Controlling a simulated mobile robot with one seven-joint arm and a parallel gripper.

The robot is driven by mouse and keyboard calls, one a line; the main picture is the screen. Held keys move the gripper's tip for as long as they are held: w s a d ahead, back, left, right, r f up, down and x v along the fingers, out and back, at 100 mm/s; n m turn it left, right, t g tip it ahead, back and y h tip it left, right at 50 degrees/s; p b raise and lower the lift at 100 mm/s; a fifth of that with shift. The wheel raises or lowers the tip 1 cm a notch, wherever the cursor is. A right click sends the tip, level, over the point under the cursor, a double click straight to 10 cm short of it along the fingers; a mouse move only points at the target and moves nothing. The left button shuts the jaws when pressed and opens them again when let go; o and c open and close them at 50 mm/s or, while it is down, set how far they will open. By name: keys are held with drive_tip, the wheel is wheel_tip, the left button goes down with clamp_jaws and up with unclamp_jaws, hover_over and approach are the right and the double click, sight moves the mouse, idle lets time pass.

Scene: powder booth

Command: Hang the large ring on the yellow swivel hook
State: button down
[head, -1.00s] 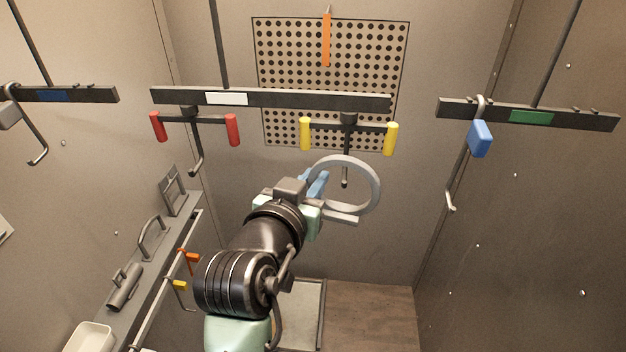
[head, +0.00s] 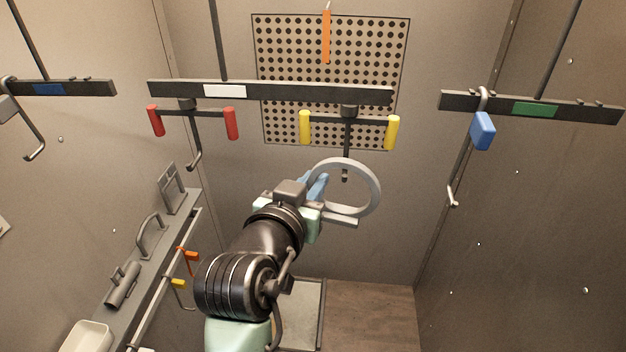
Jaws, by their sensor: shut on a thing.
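The large grey ring (head: 375,186) is held upright by my gripper (head: 325,207), which is shut on its lower left side. The yellow swivel hook has two yellow handles (head: 392,132) on a dark crossbar and hangs from the middle beam. Its dark stem (head: 346,140) runs down behind the ring's top edge. The hook's tip (head: 344,176) shows through the ring's opening. I cannot tell whether the tip passes through the ring or lies behind it. The gripper's fingers are partly hidden by my wrist.
The middle beam (head: 290,93) also carries a red-handled hook (head: 191,125) at left. A blue block (head: 482,131) hangs from the green-labelled beam (head: 580,110) at right. An orange strip (head: 326,37) hangs before the perforated panel (head: 275,60). A left shelf (head: 140,262) holds several grey parts.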

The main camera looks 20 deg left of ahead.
idle(0.4)
drive_tip(key=c, duration=0.8)
unclamp_jaws()
drive_tip(key=a+b+v, duration=0.1)
drive_tip(key=b+v, duration=0.2)
drive_tip(key=v, duration=0.9)
drive_tip(key=w+d+r+t+b, duration=0.25)
drive_tip(key=d+r+t, duration=0.4)
drive_tip(key=r, duration=0.65)
drive_tip(key=s+d+r+t, duration=0.2)
drive_tip(key=d+r, duration=0.3)
drive_tip(key=r, duration=0.2)
drive_tip(key=s+d+r+t+h, duration=0.1)
drive_tip(key=s+d+r+t, duration=0.1)
drive_tip(key=d+r, duration=0.3)
wheel_tip(320, 180, up, 3)
drive_tip(key=shift+s+d+f+m+t, duration=0.15)
drive_tip(key=shift+s+d+m+t, duration=0.2)
drive_tip(key=shift+t, duration=0.5)
drive_tip(key=shift+a, duration=0.1)
